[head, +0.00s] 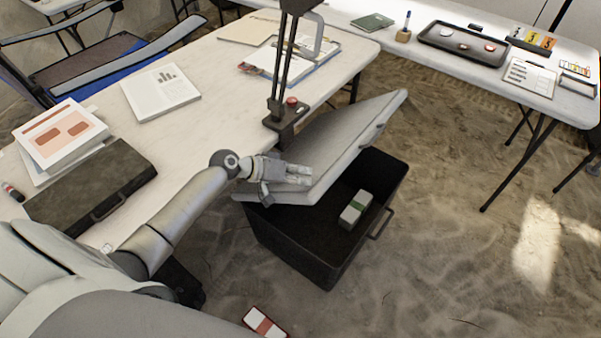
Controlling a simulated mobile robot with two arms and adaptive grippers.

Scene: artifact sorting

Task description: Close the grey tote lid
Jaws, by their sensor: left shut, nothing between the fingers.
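The grey tote (292,247) stands on the sandy ground beside the table, dark inside. Its grey lid (352,135) is partly open, tilted up over the tote's left and far side. A small grey box with a green band (355,208) lies inside the tote. My left gripper (308,177) is shut and empty. It is at the lower left part of the lid; whether it touches the lid I cannot tell. My right gripper is not in view.
A white table (215,105) with papers and a dark case (95,185) runs along the left. A lamp post (284,80) is clamped at its edge near the lid. A red and white box (264,322) lies on the sand. A second table (565,105) stands at the right.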

